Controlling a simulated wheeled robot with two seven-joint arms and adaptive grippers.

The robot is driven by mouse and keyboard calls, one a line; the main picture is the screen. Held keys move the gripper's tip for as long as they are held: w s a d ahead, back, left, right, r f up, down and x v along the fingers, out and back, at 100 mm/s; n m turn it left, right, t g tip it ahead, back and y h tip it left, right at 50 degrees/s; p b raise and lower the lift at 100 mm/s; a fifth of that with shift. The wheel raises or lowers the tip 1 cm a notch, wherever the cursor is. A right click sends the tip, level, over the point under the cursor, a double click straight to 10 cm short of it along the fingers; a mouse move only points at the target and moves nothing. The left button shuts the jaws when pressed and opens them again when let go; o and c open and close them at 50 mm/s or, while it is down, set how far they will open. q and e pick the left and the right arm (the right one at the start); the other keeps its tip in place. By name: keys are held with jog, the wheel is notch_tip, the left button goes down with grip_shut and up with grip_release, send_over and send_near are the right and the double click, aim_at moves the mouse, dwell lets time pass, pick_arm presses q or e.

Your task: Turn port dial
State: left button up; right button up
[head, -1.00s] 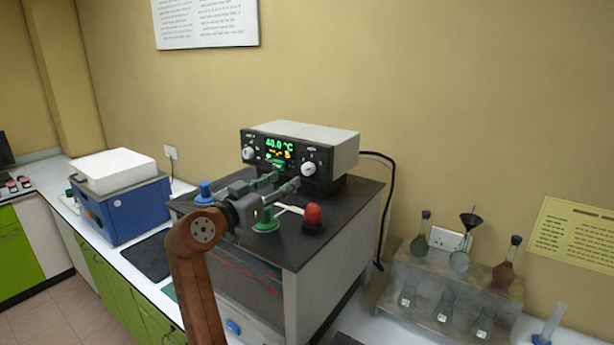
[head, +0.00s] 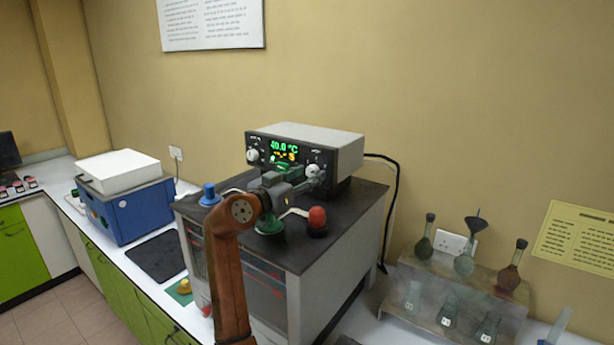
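A control unit (head: 330,140) with a lit green display (head: 284,147) stands on top of a dark-topped bath cabinet. Its front has a white left dial (head: 253,156) and a white right dial (head: 313,170). I cannot tell which one is the port dial. My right gripper (head: 298,176) is in front of the unit, its fingers apart and pointing at the panel. One finger overlaps the lower part of the right dial in this view; I cannot tell if they touch. The other finger is below the display. My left gripper is not in view.
A blue box (head: 130,210) is at left. A flask rack (head: 455,295) is at right.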

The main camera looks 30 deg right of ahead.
jog(key=c, duration=1.1)
jog(key=shift+o, duration=0.2)
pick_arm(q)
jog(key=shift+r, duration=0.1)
pick_arm(e)
jog(key=shift+r+n+p, duration=0.2)
jog(key=shift+n+p, duration=0.4)
jog(key=shift+p, duration=0.3)
jog(key=n+p, duration=0.5)
jog(key=p, duration=0.1)
jog(key=n+p, duration=0.5)
jog(key=shift+s+r+p, duration=0.1)
jog(key=shift+r+p, duration=0.1)
jog(key=shift+p, duration=0.2)
grip_shut()
jog(key=n+p, duration=1)
jog(key=p, duration=0.2)
jog(key=shift+n, duration=0.4)
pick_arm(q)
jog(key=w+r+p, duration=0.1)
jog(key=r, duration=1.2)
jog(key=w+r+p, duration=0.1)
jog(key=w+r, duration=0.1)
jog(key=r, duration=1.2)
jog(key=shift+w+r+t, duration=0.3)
pick_arm(e)
jog(key=shift+f+n, duration=0.15)
jog(key=shift+n, duration=0.85)
